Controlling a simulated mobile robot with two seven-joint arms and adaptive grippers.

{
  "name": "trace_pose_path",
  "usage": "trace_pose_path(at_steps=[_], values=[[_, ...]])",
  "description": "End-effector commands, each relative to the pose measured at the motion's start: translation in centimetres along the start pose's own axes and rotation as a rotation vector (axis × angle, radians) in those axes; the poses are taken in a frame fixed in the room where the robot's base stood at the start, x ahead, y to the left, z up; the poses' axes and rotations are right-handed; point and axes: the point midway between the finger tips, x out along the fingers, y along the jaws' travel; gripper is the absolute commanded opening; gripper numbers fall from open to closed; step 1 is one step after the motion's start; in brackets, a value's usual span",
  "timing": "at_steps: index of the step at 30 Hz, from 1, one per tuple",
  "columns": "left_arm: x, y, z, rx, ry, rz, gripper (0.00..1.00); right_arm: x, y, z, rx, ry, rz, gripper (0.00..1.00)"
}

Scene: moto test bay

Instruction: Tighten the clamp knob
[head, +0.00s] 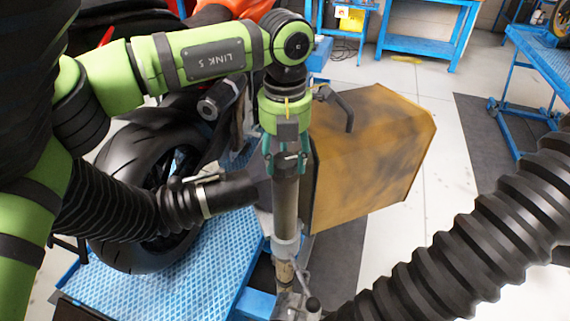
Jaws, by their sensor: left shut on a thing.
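My left gripper (286,168) points down from the green arm in the middle of the head view. Its teal fingers are shut on a dark piece at the top of a grey upright post (285,208). That piece appears to be the clamp knob, mostly hidden by the fingers. Lower on the post are a pale collar (286,248) and metal fittings (290,300). A black hose nozzle (228,194) with a metal band lies to the left of the post, close to it. My right gripper is not in view.
A motorcycle's rear tyre (125,170) stands on a blue lift (195,265) at left. A worn yellow-brown box or panel (375,150) is just right of the post. A thick corrugated hose (470,255) crosses the lower right. Blue benches (425,38) stand behind, with open floor before them.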

Motion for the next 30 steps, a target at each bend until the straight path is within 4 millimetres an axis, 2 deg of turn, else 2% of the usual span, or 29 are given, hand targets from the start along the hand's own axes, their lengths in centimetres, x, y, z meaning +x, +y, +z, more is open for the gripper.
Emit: trace_pose_path(at_steps=[1, 12, 30], values=[[0.7, -0.1, -0.1, 0.047, 0.009, 0.0, 0.17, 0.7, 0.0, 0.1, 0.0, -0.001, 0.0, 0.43], [0.6, -0.1, -0.2, 0.398, 0.011, -0.001, 0.17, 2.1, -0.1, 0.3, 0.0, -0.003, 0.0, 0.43], [0.5, -0.1, -0.2, 0.91, 0.013, -0.005, 0.17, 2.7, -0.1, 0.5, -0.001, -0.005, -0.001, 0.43]])
